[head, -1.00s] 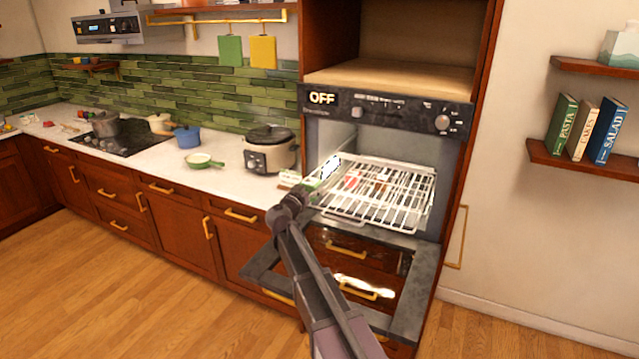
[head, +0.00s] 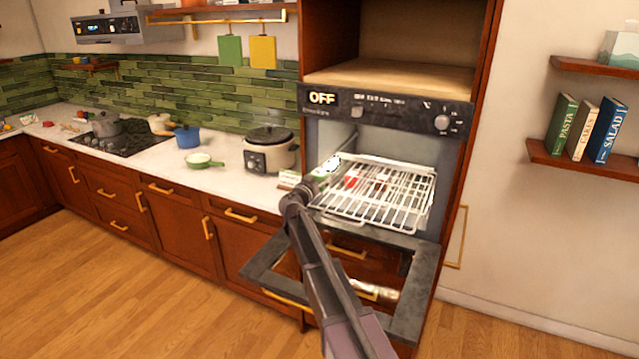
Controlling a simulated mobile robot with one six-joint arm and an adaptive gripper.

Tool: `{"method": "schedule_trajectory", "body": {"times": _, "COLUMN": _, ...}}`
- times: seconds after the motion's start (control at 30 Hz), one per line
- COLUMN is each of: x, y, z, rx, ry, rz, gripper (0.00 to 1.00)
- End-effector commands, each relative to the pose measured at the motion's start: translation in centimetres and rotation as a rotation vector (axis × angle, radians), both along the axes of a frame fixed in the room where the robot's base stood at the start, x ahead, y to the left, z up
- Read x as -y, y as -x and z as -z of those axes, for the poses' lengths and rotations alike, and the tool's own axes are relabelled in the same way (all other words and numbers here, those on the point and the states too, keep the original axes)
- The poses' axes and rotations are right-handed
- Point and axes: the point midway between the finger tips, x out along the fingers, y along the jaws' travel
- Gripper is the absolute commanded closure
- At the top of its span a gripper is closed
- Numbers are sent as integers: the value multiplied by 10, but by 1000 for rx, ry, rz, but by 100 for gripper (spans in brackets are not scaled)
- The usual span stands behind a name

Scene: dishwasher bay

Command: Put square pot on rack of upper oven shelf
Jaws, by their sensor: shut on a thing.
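My arm reaches up from the bottom of the head view to the left side of the open oven. My gripper (head: 316,182) is at its far end, by the left edge of the wire rack (head: 400,212). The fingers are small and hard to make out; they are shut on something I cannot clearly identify. No square pot can be made out for certain. The rack sits in the upper oven (head: 408,150), partly pulled forward. Small red and white shapes show at its left part, too small to tell what they are.
The oven door (head: 408,300) is folded down in front. A rice cooker (head: 268,152), a green pan (head: 204,160) and a blue pot (head: 187,136) stand on the counter (head: 225,177) to the left. A grey pot (head: 106,126) is on the hob. The floor at left is clear.

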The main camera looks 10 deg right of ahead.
Motion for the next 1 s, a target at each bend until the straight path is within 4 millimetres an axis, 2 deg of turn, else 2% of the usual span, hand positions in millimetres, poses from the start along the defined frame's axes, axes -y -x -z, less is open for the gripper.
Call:
{"method": "schedule_trajectory", "body": {"times": 0.03, "x": 3, "y": -6, "z": 3, "rx": 0, "ry": 0, "rz": 1, "gripper": 77}}
{"method": "schedule_trajectory", "body": {"times": 0.2, "x": 2, "y": -3, "z": 15, "rx": 0, "ry": 0, "rz": -1, "gripper": 77}}
{"method": "schedule_trajectory", "body": {"times": 0.73, "x": 1, "y": -3, "z": 19, "rx": 0, "ry": 0, "rz": -1, "gripper": 77}}
{"method": "schedule_trajectory", "body": {"times": 0.77, "x": 1, "y": -3, "z": 19, "rx": 0, "ry": 0, "rz": -1, "gripper": 18}}
{"method": "schedule_trajectory", "body": {"times": 0.8, "x": 1, "y": -3, "z": 18, "rx": 0, "ry": 0, "rz": -2, "gripper": 6}}
{"method": "schedule_trajectory", "body": {"times": 0.83, "x": 0, "y": -3, "z": 18, "rx": 0, "ry": 0, "rz": -2, "gripper": 0}}
{"method": "schedule_trajectory", "body": {"times": 1.0, "x": 0, "y": -3, "z": 18, "rx": 0, "ry": 0, "rz": -2, "gripper": 0}}
